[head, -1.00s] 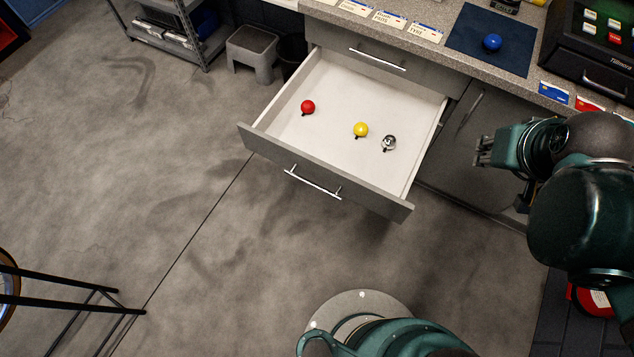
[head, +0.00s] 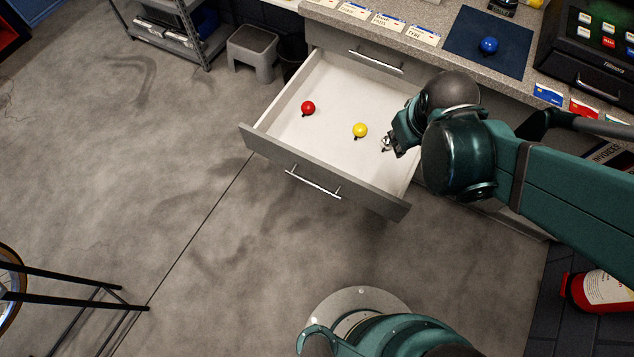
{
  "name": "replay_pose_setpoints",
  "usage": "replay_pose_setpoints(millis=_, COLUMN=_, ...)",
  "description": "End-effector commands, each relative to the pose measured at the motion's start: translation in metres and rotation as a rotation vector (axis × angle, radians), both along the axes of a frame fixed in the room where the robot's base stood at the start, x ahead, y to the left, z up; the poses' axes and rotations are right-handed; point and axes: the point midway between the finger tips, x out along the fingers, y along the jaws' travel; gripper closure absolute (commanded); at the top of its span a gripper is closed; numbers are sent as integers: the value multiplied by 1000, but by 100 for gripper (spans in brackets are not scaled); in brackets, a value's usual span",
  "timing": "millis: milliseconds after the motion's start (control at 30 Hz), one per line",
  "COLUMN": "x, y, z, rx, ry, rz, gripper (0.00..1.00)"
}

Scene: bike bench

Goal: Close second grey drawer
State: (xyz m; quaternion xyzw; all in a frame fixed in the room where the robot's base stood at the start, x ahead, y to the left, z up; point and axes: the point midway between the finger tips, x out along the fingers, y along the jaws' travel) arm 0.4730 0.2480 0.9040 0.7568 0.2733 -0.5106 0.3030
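The second grey drawer (head: 290,167) is pulled far out below a shut top drawer (head: 376,61). Its front has a silver bar handle (head: 312,184). Inside lie a red ball (head: 308,108) and a yellow ball (head: 360,130), each with a small dark stem. My gripper (head: 388,145) is over the right part of the drawer, at the spot of a silver ball that is now mostly or wholly hidden. My arm covers the drawer's right side. The fingertips are too small and covered to tell whether they are open.
A blue ball (head: 489,45) sits on a dark blue mat (head: 462,42) on the worktop. A grey step stool (head: 252,50) and a metal shelf (head: 187,38) stand at the left back. The floor before the drawer is clear. A red extinguisher (head: 600,290) is at right.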

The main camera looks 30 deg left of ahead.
Motion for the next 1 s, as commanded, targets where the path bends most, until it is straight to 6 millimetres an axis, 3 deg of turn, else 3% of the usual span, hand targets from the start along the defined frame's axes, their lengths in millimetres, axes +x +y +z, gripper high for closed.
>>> replay_pose_setpoints(millis=467, x=-33, y=82, z=-48, rx=-102, ry=44, rz=256, gripper=78)
replay_pose_setpoints(millis=1000, x=-95, y=155, z=-111, rx=-224, ry=80, rz=538, gripper=78)
